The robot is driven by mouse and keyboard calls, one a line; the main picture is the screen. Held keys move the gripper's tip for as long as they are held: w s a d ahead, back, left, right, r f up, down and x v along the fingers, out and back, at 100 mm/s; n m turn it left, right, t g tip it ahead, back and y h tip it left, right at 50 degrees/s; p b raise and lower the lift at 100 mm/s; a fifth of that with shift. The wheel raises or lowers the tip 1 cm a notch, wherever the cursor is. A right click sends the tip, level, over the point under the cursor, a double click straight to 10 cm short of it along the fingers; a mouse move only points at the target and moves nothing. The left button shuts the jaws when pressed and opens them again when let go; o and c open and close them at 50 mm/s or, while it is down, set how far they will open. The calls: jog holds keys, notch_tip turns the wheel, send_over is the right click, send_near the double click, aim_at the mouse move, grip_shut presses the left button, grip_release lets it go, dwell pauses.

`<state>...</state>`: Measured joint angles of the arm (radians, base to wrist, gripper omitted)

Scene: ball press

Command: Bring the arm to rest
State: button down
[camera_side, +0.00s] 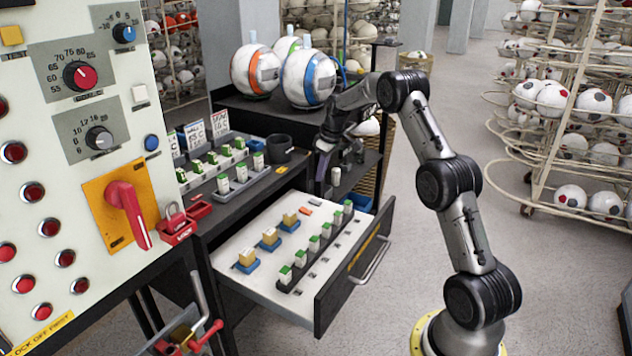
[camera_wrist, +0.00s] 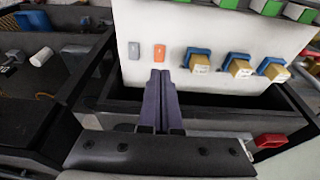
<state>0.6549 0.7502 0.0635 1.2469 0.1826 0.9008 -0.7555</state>
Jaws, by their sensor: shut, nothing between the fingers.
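My gripper (camera_side: 322,166) is in the side view, pointing down near the back corner of the open drawer (camera_side: 330,291). My arm reaches up from its base at the lower right and bends over at the top. In the wrist view my gripper (camera_wrist: 160,74) has its two dark fingers side by side and closed, with nothing between them. The fingertips appear above the drawer's white bottom (camera_wrist: 150,17), just below a small orange block (camera_wrist: 159,51) and a grey block (camera_wrist: 134,50). I cannot tell the exact height.
The drawer holds several yellow-topped blocks in blue holders (camera_side: 270,238) and a row of green-topped pieces (camera_side: 313,243). Balls (camera_side: 306,78) sit on the bench above. A control panel (camera_side: 75,130) with a red lever (camera_side: 127,208) stands left.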

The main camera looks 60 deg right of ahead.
jog(key=shift+s+r, duration=0.15)
jog(key=shift+r, duration=0.05)
